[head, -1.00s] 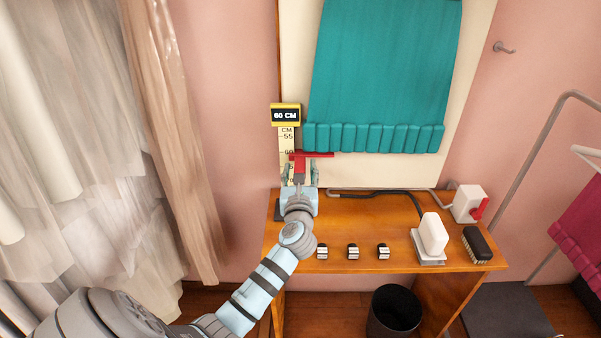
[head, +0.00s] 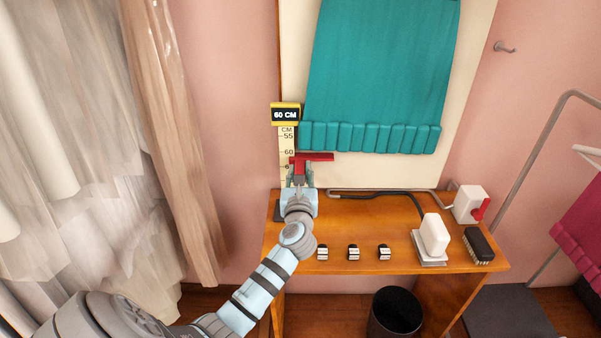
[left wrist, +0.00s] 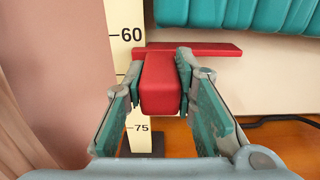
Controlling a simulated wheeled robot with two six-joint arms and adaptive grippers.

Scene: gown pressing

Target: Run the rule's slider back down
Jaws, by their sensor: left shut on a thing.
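The rule (head: 287,143) is a pale yellow upright strip at the left edge of the cream board, with a "60 CM" sign (head: 285,114) on top. Its red slider (head: 318,157) sits just below the 60 mark, its bar reaching right under the gown's hem. My left gripper (head: 300,172) is shut on the slider's red block. In the left wrist view the block (left wrist: 160,88) is between the two fingers, and the 60 mark shows just above the bar, with 75 lower down. My right gripper is not in view.
A teal gown (head: 380,75) hangs on the board. The wooden table (head: 330,225) below carries several small black-and-white blocks, a white iron-like block (head: 434,234), a brush (head: 479,245) and a white box with a red lever (head: 468,204). Curtains (head: 170,140) hang at left.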

